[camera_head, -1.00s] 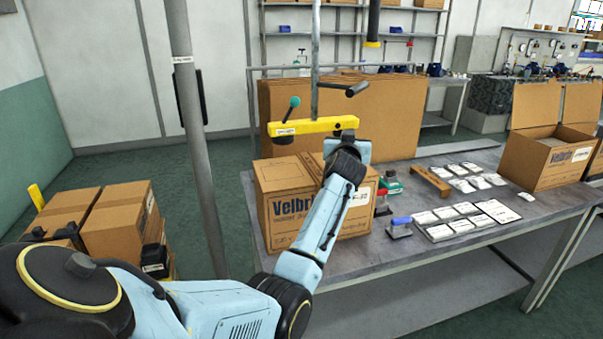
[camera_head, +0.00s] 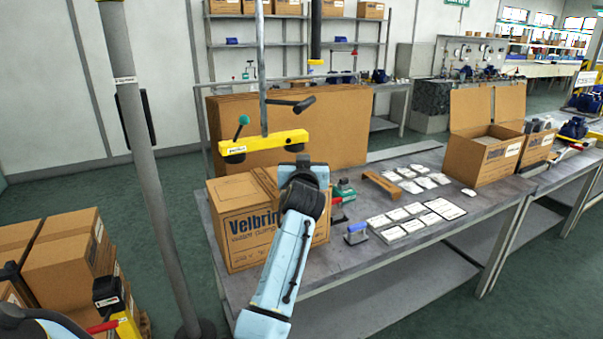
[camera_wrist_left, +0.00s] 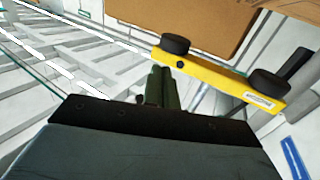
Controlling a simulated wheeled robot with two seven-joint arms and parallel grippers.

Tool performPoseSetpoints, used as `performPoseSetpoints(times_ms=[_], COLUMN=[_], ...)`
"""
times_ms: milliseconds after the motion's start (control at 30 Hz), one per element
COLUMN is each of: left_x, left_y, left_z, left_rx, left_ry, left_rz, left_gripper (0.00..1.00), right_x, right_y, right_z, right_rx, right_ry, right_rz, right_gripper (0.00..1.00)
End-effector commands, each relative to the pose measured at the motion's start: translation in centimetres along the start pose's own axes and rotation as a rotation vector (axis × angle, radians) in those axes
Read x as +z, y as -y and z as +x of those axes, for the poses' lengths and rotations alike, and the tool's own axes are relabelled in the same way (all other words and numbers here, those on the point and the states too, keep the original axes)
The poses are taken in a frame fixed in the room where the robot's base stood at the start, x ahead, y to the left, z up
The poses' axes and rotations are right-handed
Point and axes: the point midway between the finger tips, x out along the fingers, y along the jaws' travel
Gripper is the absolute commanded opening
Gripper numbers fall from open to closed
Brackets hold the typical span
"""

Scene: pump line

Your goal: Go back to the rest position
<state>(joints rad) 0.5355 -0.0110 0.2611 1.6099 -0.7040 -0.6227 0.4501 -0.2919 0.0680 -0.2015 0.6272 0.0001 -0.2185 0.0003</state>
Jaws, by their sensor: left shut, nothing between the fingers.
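My left arm rises from the bottom of the head view to a wrist beside the right end of a yellow lifting bar (camera_head: 262,146). The wrist hides the fingers there. In the left wrist view my left gripper (camera_wrist_left: 160,88) is shut and empty, its tips close to the yellow bar (camera_wrist_left: 222,78); I cannot tell whether they touch. The bar has black round pads beneath it and hangs over a closed Velbrin carton (camera_head: 240,225) on the table. My right gripper is in neither view.
The grey table (camera_head: 345,270) carries white packets (camera_head: 402,222), a blue-handled tool (camera_head: 356,234) and an open carton (camera_head: 483,150). A grey post (camera_head: 152,170) stands left of the table, near stacked cartons (camera_head: 65,260). Flat brown cardboard (camera_head: 340,125) stands behind.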

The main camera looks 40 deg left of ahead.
Motion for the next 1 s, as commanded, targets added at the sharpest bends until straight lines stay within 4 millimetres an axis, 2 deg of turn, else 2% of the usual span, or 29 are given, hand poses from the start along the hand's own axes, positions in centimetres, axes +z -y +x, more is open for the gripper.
performPoseSetpoints(times_ms=[100,300,433,633,733,767,867,967,1000], left_x=[0.3,0.4,0.4,0.4,1.3,2.1,6.3,13.0,15.9], left_y=[-0.6,-1.3,-1.5,-1.5,-1.9,-2.2,-4.0,-6.0,-6.8], left_z=[-2.5,-5.6,-6.5,-6.8,-6.8,-6.8,-6.9,-7.8,-8.5], left_rx=[0.001,0.003,0.001,0.000,0.013,0.024,0.082,0.168,0.204], left_ry=[0.004,0.006,0.006,0.006,0.021,0.032,0.094,0.188,0.231], left_rz=[-0.001,0.000,0.001,0.002,0.015,0.024,0.073,0.144,0.173], left_gripper=[0.00,0.00,0.00,0.00,0.00,0.00,0.00,0.00,0.00], right_x=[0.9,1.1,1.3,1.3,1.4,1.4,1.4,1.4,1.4], right_y=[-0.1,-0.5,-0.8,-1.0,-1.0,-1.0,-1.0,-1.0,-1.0], right_z=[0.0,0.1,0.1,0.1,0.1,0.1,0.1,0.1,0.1], right_rx=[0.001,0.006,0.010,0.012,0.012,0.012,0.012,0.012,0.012], right_ry=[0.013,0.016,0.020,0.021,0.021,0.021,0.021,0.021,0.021], right_rz=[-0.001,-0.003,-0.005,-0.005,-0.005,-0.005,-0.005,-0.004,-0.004], right_gripper=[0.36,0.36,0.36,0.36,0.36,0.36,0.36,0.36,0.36])
